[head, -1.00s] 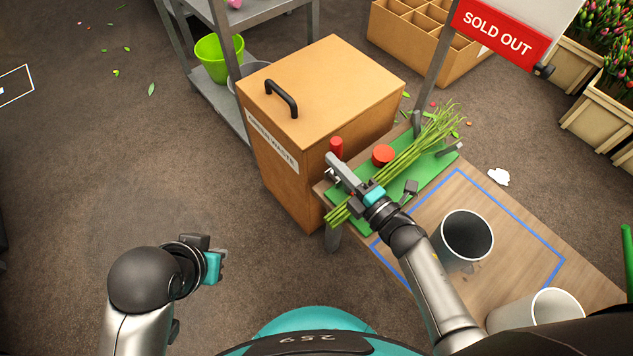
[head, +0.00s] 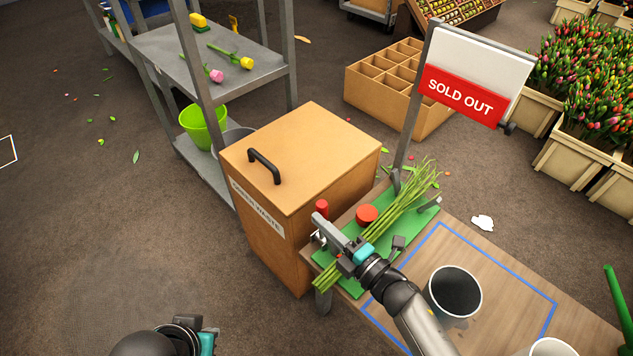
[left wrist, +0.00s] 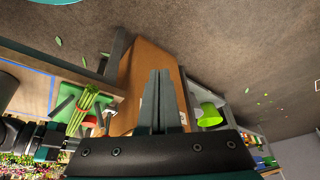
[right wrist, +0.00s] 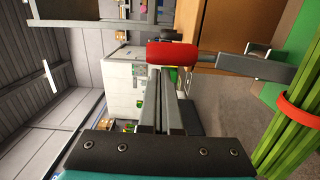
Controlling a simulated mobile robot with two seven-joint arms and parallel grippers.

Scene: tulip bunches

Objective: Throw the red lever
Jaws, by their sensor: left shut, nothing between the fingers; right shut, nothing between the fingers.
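The red lever's red grip (head: 322,209) stands at the left end of the green mat, beside the waste box. In the right wrist view the grip (right wrist: 172,54) lies just past the fingertips, with its grey shaft (right wrist: 245,66) running right. My right gripper (head: 316,220) is shut and empty, with its tips close to the grip. I cannot tell whether they touch it. In the right wrist view its fingers (right wrist: 160,72) are together. My left gripper (head: 213,334) is low in the head view, away from the bench; its fingers (left wrist: 160,76) are shut and empty.
Green stems (head: 400,215) and a round red thing (head: 367,215) lie on the green mat (head: 350,283). The wooden waste box (head: 310,150) stands behind left. A SOLD OUT sign (head: 460,90) rises behind the bench. A dark bucket (head: 455,291) stands at right.

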